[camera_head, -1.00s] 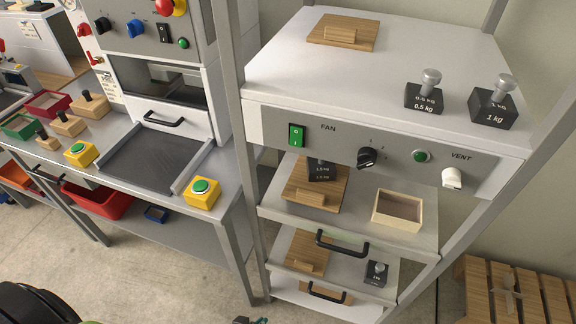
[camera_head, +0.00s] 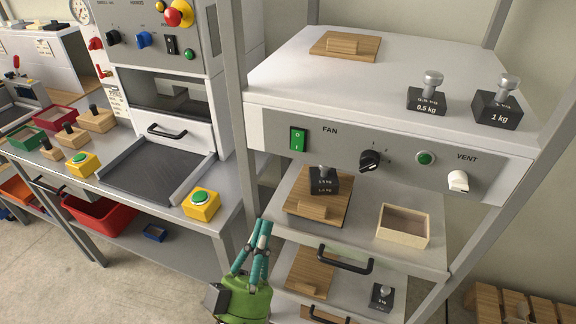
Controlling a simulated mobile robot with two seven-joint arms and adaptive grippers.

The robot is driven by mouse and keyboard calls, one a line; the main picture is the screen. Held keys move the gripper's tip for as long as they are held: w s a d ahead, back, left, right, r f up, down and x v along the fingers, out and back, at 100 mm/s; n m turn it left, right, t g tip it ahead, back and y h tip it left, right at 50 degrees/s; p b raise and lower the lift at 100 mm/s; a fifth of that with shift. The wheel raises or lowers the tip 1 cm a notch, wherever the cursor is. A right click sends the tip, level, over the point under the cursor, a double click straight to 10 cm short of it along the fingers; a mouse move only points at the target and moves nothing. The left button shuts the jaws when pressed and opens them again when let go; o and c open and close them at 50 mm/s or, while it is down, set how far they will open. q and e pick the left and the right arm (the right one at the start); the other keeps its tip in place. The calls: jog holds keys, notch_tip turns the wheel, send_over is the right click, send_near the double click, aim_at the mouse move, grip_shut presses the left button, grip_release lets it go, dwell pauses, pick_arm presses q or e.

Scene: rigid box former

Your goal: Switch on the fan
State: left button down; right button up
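The green fan rocker switch (camera_head: 298,139) sits at the left end of the grey control panel (camera_head: 330,150), beside the printed word FAN. Its exact tilt is too small to tell. My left gripper (camera_head: 265,224), with teal fingers on a green body, is below the switch and a little to its left, in front of the shelf unit. Its fingers point up and lie close together at the tips, apart from the switch. I cannot tell whether anything is between them. My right gripper is not in view.
The panel also carries a black rotary knob (camera_head: 370,160), a green round button (camera_head: 425,158) and a white vent knob (camera_head: 458,181). Pulled-out shelves below hold a wooden box (camera_head: 403,226) and weights. A grey upright post (camera_head: 237,110) stands left of the panel.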

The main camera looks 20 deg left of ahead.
pick_arm(q)
jog(key=p, duration=0.5)
send_near(295, 137)
notch_tip(295, 137, up, 4)
jog(key=w, duration=0.3)
jog(key=shift+w+f, duration=0.15)
jog(key=shift+f, duration=0.1)
jog(key=shift+w+f, duration=0.15)
jog(key=shift+w, duration=0.3)
